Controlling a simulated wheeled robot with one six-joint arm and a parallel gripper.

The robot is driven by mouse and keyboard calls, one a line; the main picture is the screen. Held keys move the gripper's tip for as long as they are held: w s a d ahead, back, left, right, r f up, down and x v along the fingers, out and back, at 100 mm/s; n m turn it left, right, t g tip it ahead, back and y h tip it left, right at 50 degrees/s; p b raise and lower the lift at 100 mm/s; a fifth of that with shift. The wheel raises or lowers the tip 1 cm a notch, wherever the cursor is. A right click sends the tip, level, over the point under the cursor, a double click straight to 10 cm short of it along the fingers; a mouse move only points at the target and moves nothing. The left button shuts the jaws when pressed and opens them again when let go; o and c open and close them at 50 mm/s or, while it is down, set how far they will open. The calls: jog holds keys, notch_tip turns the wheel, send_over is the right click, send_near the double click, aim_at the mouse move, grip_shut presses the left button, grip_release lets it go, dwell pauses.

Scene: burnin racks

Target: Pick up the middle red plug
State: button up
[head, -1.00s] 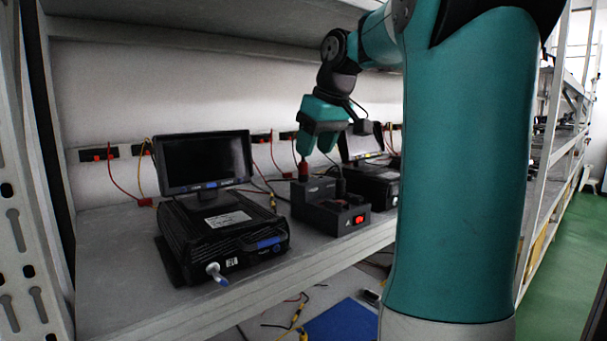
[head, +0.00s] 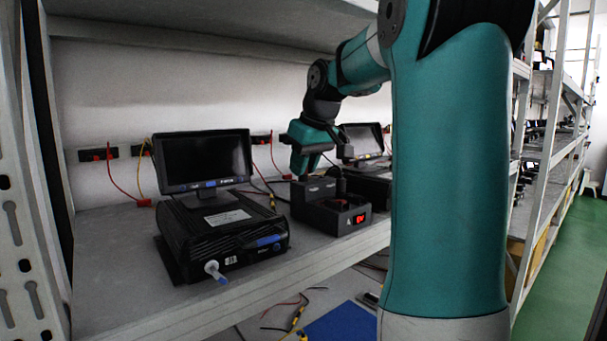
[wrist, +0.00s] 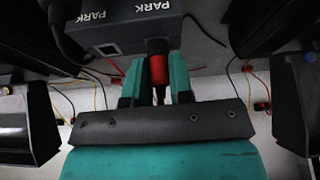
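My gripper (head: 304,168) is over the shelf, just above and behind the left part of a dark test block (head: 322,222) with a lit red switch (head: 358,218). In the wrist view, the teal fingers of my gripper (wrist: 157,76) close on both sides of a red plug (wrist: 158,70) with a black end. The plug's black end lies in front of the dark block marked PARK (wrist: 158,24); I cannot tell whether it touches the block. In the head view this plug is hidden. Other red plugs sit in the wall strip, one of them at the left (head: 97,155).
A black unit (head: 215,235) with a small monitor (head: 205,160) stands to the left, and another monitor (head: 362,141) behind to the right. Thin red and yellow leads hang from the wall strip. The shelf's front strip (head: 200,310) is clear.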

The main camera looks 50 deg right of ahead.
jog(key=shift+r, duration=0.1)
notch_tip(320, 180, up, 3)
jog(key=shift+r+p, duration=0.2)
jog(key=shift+p, duration=0.3)
jog(key=s+a, duration=0.2)
jog(key=s, duration=1.5)
jog(key=shift+s+a, duration=0.4)
